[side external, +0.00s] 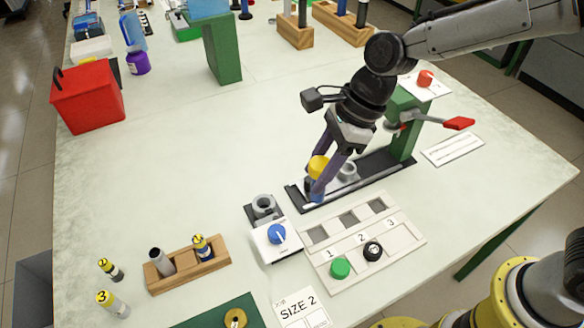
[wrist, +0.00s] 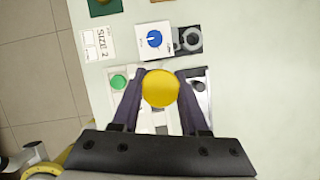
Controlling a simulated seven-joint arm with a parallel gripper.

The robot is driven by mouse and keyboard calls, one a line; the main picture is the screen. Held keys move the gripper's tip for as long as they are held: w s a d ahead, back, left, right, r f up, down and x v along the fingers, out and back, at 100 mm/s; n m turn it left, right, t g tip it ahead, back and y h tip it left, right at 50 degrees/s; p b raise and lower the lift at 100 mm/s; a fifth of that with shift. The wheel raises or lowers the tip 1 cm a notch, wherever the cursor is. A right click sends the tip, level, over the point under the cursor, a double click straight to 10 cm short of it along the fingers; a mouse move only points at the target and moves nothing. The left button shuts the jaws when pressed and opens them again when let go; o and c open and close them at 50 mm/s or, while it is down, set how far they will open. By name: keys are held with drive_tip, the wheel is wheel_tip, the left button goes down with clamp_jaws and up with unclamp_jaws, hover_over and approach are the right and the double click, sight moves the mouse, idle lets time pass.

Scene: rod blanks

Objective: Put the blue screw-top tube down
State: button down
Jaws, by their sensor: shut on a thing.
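My gripper (side external: 322,178) is shut on a piece with a round yellow top (side external: 318,166), and some dark and blue shows lower down between and at the fingertips. I take this piece to be the blue screw-top tube; most of its body is hidden by the fingers. The gripper is over the near left end of the black rail (side external: 380,174) with a grey round socket. In the wrist view the yellow top (wrist: 161,89) fills the space between the two dark purple fingers. I cannot tell whether the tube's lower end touches the rail.
A white tray (side external: 408,237) with numbered slots, green and black knobs lies in front. A blue-knob box (side external: 277,240) and grey holder (side external: 263,207) stand left of it. A wooden block (side external: 188,265) holds tubes. A green post with a red-handled lever (side external: 458,123) stands right. Open table lies behind left.

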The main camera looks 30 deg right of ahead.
drive_tip(key=shift+s+d+r, duration=0.45)
drive_tip(key=shift+s+d, duration=0.1)
drive_tip(key=shift+s, duration=0.15)
drive_tip(key=s+d+m+t+h, duration=0.1)
drive_tip(key=s+d+m+t, duration=0.2)
drive_tip(key=s+d+m, duration=0.75)
drive_tip(key=shift+w+a+f+n+h, duration=0.1)
drive_tip(key=shift+w+a+f+n, duration=0.4)
drive_tip(key=shift+w+f, duration=1.5)
drive_tip(key=shift+w+a+f+n+h, duration=0.2)
drive_tip(key=shift+w+a+f, duration=0.45)
drive_tip(key=shift+w+f, duration=1.3)
drive_tip(key=shift+w+a+f+n, duration=0.5)
drive_tip(key=shift+w+f, duration=0.9)
drive_tip(key=shift+f, duration=1.2)
drive_tip(key=shift+f, duration=0.1)
drive_tip(key=shift+c, duration=2.1)
unclamp_jaws()
